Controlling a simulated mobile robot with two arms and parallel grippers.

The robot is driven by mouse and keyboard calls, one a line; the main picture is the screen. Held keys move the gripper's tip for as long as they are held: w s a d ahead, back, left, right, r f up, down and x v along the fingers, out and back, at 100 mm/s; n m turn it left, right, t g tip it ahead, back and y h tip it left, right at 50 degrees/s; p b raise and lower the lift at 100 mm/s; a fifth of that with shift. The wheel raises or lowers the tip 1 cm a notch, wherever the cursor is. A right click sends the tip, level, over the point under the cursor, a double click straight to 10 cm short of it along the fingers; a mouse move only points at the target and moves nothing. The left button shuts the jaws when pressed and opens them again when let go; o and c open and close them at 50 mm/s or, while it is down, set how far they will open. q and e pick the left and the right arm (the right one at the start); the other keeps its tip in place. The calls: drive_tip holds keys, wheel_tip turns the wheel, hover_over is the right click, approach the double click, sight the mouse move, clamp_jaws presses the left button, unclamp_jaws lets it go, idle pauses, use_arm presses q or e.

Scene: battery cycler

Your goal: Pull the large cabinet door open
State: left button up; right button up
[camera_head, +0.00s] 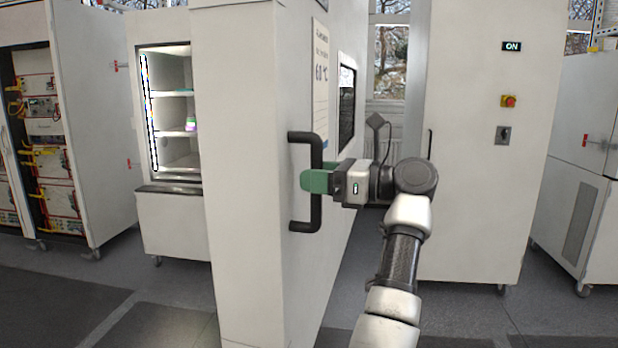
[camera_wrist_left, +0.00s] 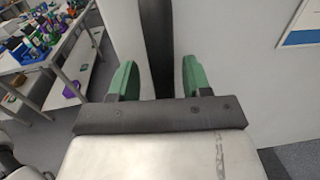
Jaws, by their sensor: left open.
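A black bar handle (camera_head: 318,150) stands out upright near the door's close edge. My left gripper (camera_head: 314,182) is at the middle of this handle. In the left wrist view the gripper's green fingers (camera_wrist_left: 156,82) are open, one on each side of the handle (camera_wrist_left: 157,45), with space beside the bar. My right gripper is not seen.
A lit shelf unit (camera_head: 168,188) and an equipment rack (camera_head: 85,120) stand to the left. A white cabinet with an ON sign (camera_head: 511,46) stands to the right. Grey floor (camera_head: 345,255) is free between the cabinets. A cluttered table (camera_wrist_left: 65,60) shows in the wrist view.

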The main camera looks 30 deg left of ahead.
use_arm(q)
drive_tip(key=b+v, duration=0.1)
drive_tip(key=v, duration=0.5)
drive_tip(key=shift+s, duration=0.15)
